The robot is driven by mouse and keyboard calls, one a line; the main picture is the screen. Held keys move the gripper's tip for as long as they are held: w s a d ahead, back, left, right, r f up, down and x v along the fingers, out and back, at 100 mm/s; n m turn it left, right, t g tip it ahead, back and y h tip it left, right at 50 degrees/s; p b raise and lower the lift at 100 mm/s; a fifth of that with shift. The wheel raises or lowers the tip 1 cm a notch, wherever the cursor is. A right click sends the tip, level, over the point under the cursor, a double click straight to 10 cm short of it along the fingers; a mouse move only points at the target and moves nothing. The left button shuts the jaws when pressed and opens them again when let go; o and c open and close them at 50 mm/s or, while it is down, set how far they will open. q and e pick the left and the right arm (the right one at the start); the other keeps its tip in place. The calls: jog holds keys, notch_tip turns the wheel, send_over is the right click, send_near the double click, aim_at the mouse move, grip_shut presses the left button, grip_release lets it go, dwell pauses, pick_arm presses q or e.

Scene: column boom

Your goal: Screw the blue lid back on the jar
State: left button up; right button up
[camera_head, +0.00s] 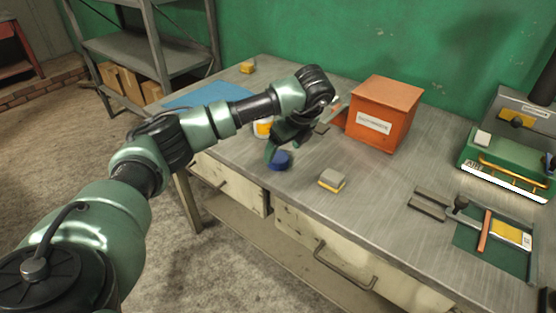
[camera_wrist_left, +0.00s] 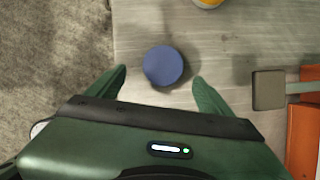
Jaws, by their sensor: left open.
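The blue lid (camera_head: 279,160) lies flat near the front edge of the metal workbench (camera_head: 300,205). It also shows as a round blue disc in the left wrist view (camera_wrist_left: 163,66). My left gripper (camera_head: 276,150) is open above the lid, and in the wrist view its two green fingers stand to either side of the lid's near part, apart from it. The jar (camera_head: 263,128), white with a yellow-orange band, stands behind the lid, partly hidden by my left arm. Its yellow edge shows at the top of the wrist view (camera_wrist_left: 208,2). My right gripper is not seen.
An orange box (camera_head: 384,112) stands behind and right of the gripper. A grey and yellow sponge-like block (camera_head: 332,181) lies right of the lid. A blue mat (camera_head: 205,95) is at the back left. A tool tray (camera_head: 492,240) and a green machine (camera_head: 510,150) occupy the right side.

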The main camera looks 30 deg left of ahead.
aim_at(279, 157)
pick_arm(q)
jog(key=b+x, duration=0.1)
jog(key=x, duration=0.1)
jog(key=b+x, duration=0.2)
jog(key=x, duration=0.1)
jog(key=shift+w+a+f, duration=0.1)
jog(key=shift+w+f, duration=0.05)
jog(key=shift+w, duration=0.1)
jog(key=c, duration=1.4)
